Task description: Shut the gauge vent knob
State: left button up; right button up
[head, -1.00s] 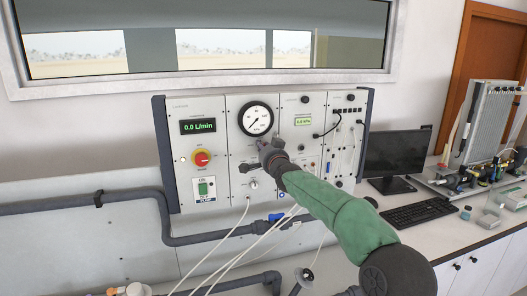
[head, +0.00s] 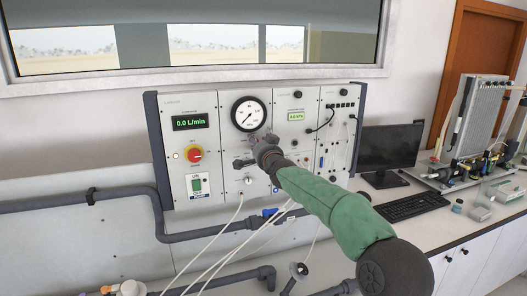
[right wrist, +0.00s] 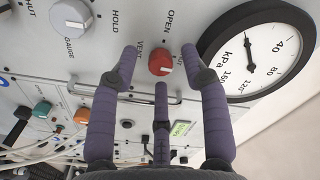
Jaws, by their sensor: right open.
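The red vent knob (right wrist: 161,63) is on the grey panel beside the word VENT, with OPEN printed nearby and a partly hidden label ending in UT. It has a pale pointer mark; I cannot tell its exact setting. My right gripper (right wrist: 160,70) is open, its purple-grey fingers spread around the knob's place in the right wrist view, with no clear contact. In the head view my right gripper (head: 263,150) is just below the round gauge (head: 248,113) and hides the knob. My left gripper is not in view.
A grey knob (right wrist: 70,17) labelled GAUGE sits left of the red one. A metal bar handle (right wrist: 140,99) crosses the panel close to the fingers.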

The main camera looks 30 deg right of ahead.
jog(key=v, duration=1.1)
jog(key=shift+s, duration=0.2)
